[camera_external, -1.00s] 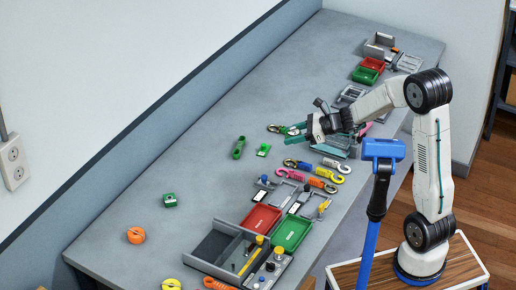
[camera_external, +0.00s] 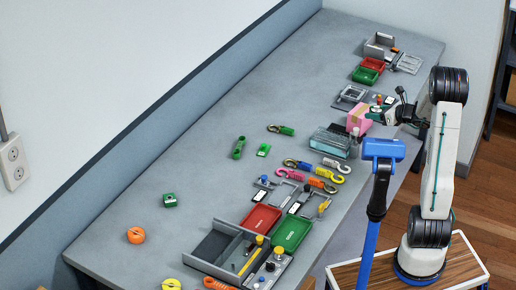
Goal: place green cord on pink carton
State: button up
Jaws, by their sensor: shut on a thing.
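The pink carton (camera_external: 357,118) stands near the right edge of the table, beside a clear teal tray. My gripper (camera_external: 384,113) is low over the table's right side, just right of the carton. It is shut on a small green thing (camera_external: 376,116), which appears to be the green cord. The green thing is close against the carton's right side in the picture; I cannot tell whether it touches or rests on it. My gripper and wrist partly hide it.
The clear teal tray (camera_external: 329,143) stands left of the carton. A green-handled hook (camera_external: 281,130) and a green strip (camera_external: 239,147) lie further left. A grey rack (camera_external: 351,95) is behind the carton. A blue post (camera_external: 383,150) stands in front. The table's left middle is mostly clear.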

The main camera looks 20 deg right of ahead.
notch_tip(320, 180, down, 2)
jog(key=shift+f, duration=0.1)
jog(key=shift+w+f, duration=0.2)
send_over(361, 110)
jog(key=shift+s+f, duration=0.3)
jog(key=shift+f, duration=0.45)
jog(key=shift+w+f, duration=0.15)
jog(key=shift+f, duration=1.6)
jog(key=shift+f, duration=0.1)
jog(key=o, duration=0.9)
jog(key=shift+o, duration=0.3)
